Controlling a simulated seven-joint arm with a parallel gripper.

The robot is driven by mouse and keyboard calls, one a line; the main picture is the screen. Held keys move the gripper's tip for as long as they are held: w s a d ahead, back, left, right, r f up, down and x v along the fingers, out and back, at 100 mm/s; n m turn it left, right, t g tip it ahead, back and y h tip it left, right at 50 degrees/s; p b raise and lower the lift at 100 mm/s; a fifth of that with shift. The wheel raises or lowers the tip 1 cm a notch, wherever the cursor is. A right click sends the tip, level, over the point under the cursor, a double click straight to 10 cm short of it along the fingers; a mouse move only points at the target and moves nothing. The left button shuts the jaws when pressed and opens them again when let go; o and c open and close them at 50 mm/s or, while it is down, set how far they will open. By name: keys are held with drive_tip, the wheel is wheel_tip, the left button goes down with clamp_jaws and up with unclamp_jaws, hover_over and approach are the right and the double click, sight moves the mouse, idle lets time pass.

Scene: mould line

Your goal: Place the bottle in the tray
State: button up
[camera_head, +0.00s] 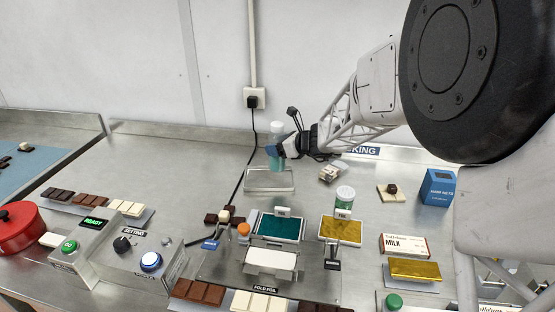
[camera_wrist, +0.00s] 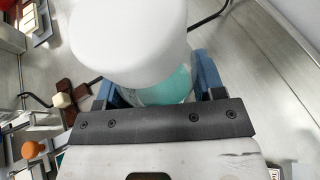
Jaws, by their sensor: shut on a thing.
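The bottle (camera_head: 274,160), teal with a white cap, is upright between the fingers of my gripper (camera_head: 281,150), which is shut on it. In the wrist view the white cap (camera_wrist: 128,35) fills the upper middle, with the teal body (camera_wrist: 160,90) below it between the blue fingers. The pale metal tray (camera_head: 269,182) lies on the bench right beneath the bottle in the head view. The bottle's base is at the tray's back edge in the picture; I cannot tell whether it touches the tray. The tray is hidden in the wrist view.
A second bottle-like container (camera_head: 345,196) stands to the right, near the gold foil pad (camera_head: 341,229). A black cable (camera_head: 240,183) runs left of the tray.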

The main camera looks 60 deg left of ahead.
sight(278, 158)
drive_tip(key=shift+f, duration=2.45)
drive_tip(key=shift+f, duration=0.15)
drive_tip(key=o, duration=1.1)
drive_tip(key=v, duration=1.2)
